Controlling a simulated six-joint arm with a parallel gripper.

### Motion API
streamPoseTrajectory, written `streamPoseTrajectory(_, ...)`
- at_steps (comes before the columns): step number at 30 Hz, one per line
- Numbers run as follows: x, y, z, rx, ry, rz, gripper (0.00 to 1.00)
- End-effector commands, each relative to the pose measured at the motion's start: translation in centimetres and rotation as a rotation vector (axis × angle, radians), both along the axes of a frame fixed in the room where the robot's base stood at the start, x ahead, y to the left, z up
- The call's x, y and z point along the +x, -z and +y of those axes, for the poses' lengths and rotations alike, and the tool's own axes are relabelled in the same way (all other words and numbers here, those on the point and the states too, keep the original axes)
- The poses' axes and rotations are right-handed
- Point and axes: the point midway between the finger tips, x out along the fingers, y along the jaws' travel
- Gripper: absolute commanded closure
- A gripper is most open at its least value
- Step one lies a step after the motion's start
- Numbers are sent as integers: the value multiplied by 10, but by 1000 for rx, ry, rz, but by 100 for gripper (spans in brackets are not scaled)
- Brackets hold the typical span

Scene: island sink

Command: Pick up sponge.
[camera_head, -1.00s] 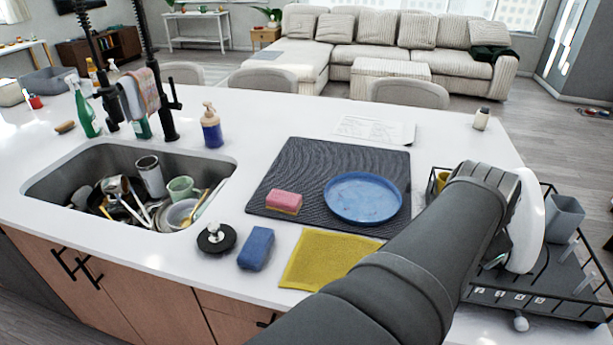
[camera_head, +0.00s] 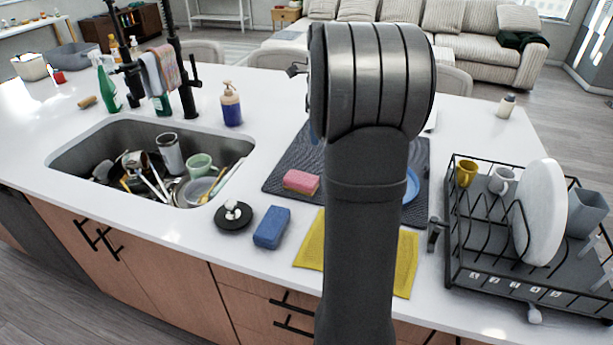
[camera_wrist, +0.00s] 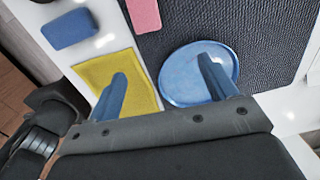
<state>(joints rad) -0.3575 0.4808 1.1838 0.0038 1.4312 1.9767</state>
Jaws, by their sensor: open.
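A pink sponge (camera_head: 301,182) lies on the dark ribbed mat (camera_head: 282,165); it also shows at the top of the wrist view (camera_wrist: 145,14). A blue sponge-like block (camera_head: 271,227) lies on the white counter in front of the mat; it shows at the upper left of the wrist view (camera_wrist: 70,29). My gripper (camera_wrist: 162,70) is open and empty, its two blue fingers wide apart above the yellow cloth (camera_wrist: 118,78) and the blue plate (camera_wrist: 190,82). Both sponges are beyond the fingertips. In the head view my arm hides the gripper and most of the plate.
A black dish rack (camera_head: 455,255) with a white plate and cups stands at the right. The sink (camera_head: 75,150) at the left holds several dishes. A round black stopper (camera_head: 233,217) sits beside the blue block. A soap bottle (camera_head: 231,105) stands behind the sink.

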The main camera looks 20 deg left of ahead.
Motion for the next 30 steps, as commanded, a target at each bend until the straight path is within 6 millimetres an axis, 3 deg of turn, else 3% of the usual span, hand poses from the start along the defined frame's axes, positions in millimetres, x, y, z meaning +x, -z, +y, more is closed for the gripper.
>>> streamPoseTrajectory(1, 0, 3, 18, -6, 8, 14, 22)
streamPoseTrajectory(3, -2, 5, 33, -12, 28, 29, 22)
streamPoseTrajectory(6, -4, 9, 44, -19, 42, 43, 22)
streamPoseTrajectory(11, -5, 30, 45, -21, 48, 46, 22)
streamPoseTrajectory(22, -5, 108, 44, -21, 46, 46, 22)
streamPoseTrajectory(30, -5, 131, 44, -19, 46, 43, 22)
